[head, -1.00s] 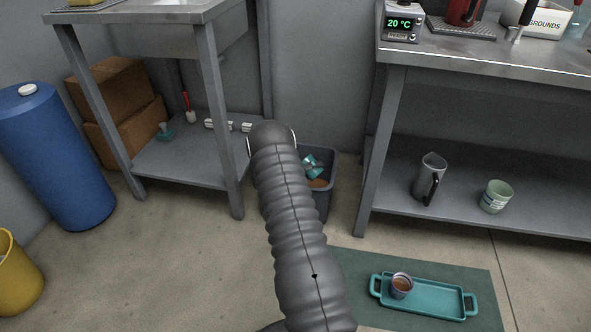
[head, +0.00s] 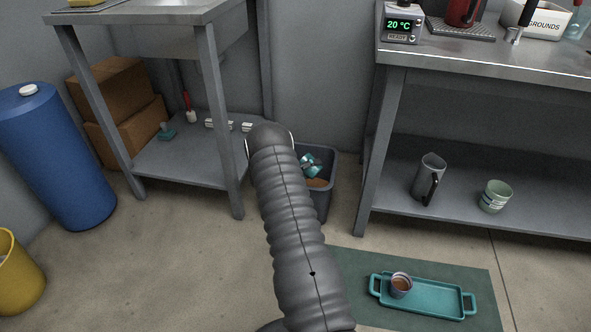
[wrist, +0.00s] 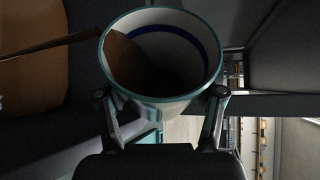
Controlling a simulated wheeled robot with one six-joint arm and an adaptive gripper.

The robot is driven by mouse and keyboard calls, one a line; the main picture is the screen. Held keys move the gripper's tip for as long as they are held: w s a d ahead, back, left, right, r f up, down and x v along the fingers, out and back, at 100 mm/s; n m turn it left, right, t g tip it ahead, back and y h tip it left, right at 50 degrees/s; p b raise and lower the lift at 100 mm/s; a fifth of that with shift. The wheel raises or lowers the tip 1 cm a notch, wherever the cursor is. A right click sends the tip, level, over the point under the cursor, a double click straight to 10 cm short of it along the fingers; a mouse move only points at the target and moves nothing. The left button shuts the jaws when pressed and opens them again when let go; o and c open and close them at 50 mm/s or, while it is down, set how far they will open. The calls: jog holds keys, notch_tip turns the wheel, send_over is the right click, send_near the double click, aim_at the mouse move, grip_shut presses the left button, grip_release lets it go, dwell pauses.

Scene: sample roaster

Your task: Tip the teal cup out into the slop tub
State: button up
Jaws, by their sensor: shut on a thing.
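The teal cup (wrist: 165,103) is between the two fingers of my gripper (wrist: 160,94) in the wrist view. It has a teal rim and a pale inside with a blue band. Brown liquid lies toward its left side, and a thin brown stream runs from the rim to the left edge. In the head view the cup (head: 311,164) is tilted over the grey slop tub (head: 326,203), partly hidden by my arm. Brown contents show in the tub, and a brown surface (wrist: 30,65) is at the left of the wrist view.
A steel table (head: 205,90) with a lower shelf stands left of the tub, and a steel bench (head: 480,60) stands right. A teal tray (head: 435,297) with a small cup of brown liquid (head: 401,285) lies on a green mat (head: 350,262). A blue drum (head: 55,160) stands far left.

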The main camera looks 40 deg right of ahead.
jog(key=shift+r, duration=0.2)
jog(key=shift+w+a+r+n+g+h, duration=0.1)
jog(key=shift+w+r+n+g+h, duration=0.1)
jog(key=shift+w+n, duration=0.25)
jog(key=shift+w+a+r+n+g+h, duration=0.1)
jog(key=shift+w+r+n, duration=0.1)
jog(key=shift+w+n, duration=0.2)
dwell(0.8)
jog(key=shift+w+r+n, duration=0.1)
jog(key=shift+r+n, duration=0.15)
jog(key=shift+n, duration=0.2)
dwell(0.4)
